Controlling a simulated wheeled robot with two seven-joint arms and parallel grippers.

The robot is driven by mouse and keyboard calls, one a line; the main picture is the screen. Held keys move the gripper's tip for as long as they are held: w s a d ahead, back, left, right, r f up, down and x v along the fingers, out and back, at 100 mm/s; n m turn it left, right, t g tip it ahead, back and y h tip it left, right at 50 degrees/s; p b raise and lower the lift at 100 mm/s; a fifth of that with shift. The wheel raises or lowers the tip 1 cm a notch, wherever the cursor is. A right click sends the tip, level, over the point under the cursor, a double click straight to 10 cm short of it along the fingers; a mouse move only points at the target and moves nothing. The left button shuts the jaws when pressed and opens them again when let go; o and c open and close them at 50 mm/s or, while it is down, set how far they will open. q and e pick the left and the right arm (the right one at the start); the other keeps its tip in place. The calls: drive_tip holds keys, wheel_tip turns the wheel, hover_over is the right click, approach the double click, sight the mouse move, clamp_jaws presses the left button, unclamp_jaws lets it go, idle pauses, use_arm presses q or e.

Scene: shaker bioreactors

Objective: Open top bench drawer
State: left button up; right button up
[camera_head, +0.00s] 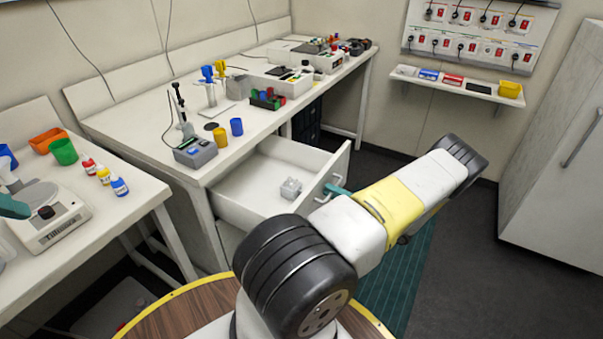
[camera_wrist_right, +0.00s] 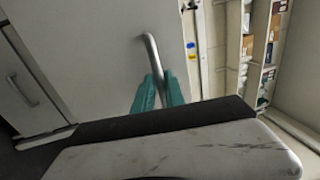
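The top bench drawer (camera_head: 245,190) is pulled out from under the long bench in the head view. Its front panel (camera_head: 342,160) carries a metal handle (camera_head: 322,197), which also shows in the right wrist view (camera_wrist_right: 152,50). My right gripper (camera_head: 337,190) is at the handle; its teal fingers (camera_wrist_right: 158,90) lie on either side of the bar and appear closed on it. The contact point is partly hidden. A teal fingertip, apparently of my left gripper (camera_head: 12,207), shows at the left edge over a white device; its opening cannot be judged.
A small grey object (camera_head: 290,188) lies inside the drawer. The long bench (camera_head: 150,120) holds cups, a meter and other devices. A white cabinet (camera_head: 555,160) stands at right. A side table (camera_head: 95,215) with small bottles is at left. Dark floor (camera_head: 470,260) is clear at right.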

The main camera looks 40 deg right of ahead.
idle(0.3)
drive_tip(key=v, duration=0.7)
drive_tip(key=shift+s+d, duration=0.15)
drive_tip(key=shift+s, duration=0.2)
drive_tip(key=shift+s, duration=0.1)
